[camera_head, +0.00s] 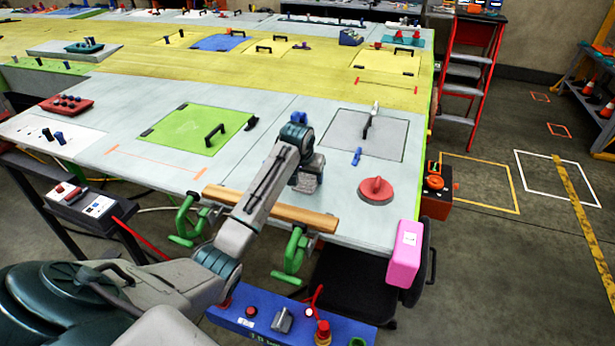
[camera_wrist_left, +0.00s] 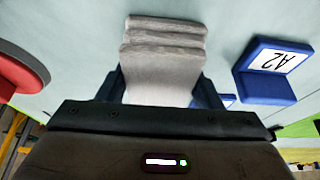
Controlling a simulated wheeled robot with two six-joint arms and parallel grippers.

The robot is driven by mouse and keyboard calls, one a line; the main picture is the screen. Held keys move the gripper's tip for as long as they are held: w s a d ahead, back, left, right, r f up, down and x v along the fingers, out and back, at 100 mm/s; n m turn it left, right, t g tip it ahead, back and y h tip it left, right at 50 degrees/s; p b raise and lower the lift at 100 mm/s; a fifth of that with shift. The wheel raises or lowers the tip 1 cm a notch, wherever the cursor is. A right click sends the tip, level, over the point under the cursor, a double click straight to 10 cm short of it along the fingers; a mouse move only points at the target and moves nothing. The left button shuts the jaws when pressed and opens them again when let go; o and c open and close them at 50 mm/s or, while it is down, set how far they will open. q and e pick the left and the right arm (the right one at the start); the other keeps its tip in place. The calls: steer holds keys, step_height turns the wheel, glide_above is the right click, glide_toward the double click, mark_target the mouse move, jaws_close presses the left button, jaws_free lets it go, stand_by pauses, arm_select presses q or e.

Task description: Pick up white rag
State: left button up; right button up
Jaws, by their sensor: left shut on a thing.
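The white rag (camera_wrist_left: 163,50) is a folded, layered, greyish-white stack between the two dark fingers of my left gripper (camera_wrist_left: 161,92) in the left wrist view. The fingers press on its sides, so the gripper is shut on it. In the head view my left gripper (camera_head: 306,163) is over the pale jig surface, and the rag (camera_head: 305,183) shows as a small grey patch below it. I cannot tell whether the rag touches the surface. My right gripper is not in view.
A red round handle (camera_head: 376,189) and a small blue piece (camera_head: 357,157) lie to the right. A blue block marked A2 (camera_wrist_left: 268,72) is close by in the wrist view. A wooden bar (camera_head: 270,208) with green clamps (camera_head: 290,252) lines the front edge. A pink block (camera_head: 405,254) is at the corner.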

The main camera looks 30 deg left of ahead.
mark_target(312, 191)
arm_select(q)
steer(key=shift+r+b, duration=0.55)
steer(key=shift+b, duration=0.05)
step_height(312, 191, up, 2)
steer(key=shift+a+r+b, duration=0.1)
steer(key=shift+r+b, duration=0.15)
steer(key=shift+b, duration=0.85)
steer(key=s+d+b, duration=0.1)
steer(key=s, duration=0.1)
steer(key=s+d+b, duration=0.1)
steer(key=s+d, duration=0.3)
steer(key=shift+s+r+b, duration=0.1)
steer(key=shift+r+b, duration=0.05)
steer(key=shift+b, duration=0.25)
steer(key=shift+s+d+r, duration=0.3)
steer(key=shift+s+d, duration=0.3)
steer(key=shift+s, duration=0.3)
steer(key=s+d+p, duration=0.1)
steer(key=s, duration=0.1)
steer(key=s+d+r+p, duration=0.1)
steer(key=d+p, duration=0.1)
steer(key=shift+s+p, duration=0.3)
steer(key=shift+s, duration=0.1)
steer(key=shift+s+d+f, duration=0.1)
steer(key=shift+s+d, duration=0.2)
steer(key=shift+s, duration=0.25)
